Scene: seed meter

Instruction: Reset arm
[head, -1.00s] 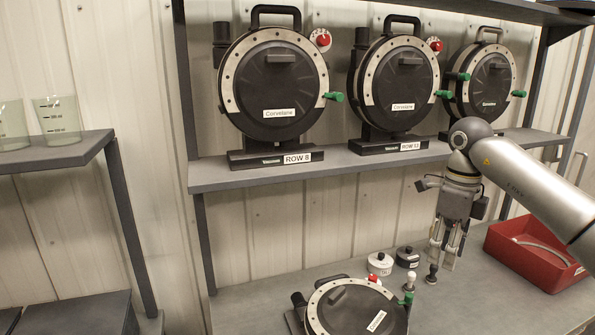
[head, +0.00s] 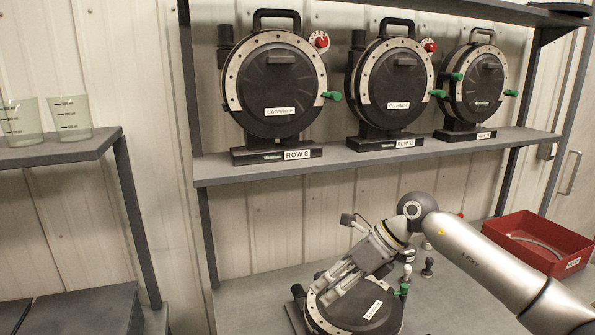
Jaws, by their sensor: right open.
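My right gripper (head: 330,287) is open, angled down to the left over the seed meter (head: 378,311) that lies on the bench. Its fingers overlap the meter's upper left part in the head view. I cannot tell whether they touch it. The meter is a round black disc housing with a light studded rim and a white label, with a green handle (head: 405,287) at its right side. My right arm comes in from the lower right. My left gripper is not in view.
Several upright seed meters (head: 281,86) stand on the shelf (head: 350,157) above the bench. A red bin (head: 535,245) sits on the bench at the right. A small dark knob (head: 427,268) stands near the arm. Clear beakers (head: 70,119) stand on the left shelf.

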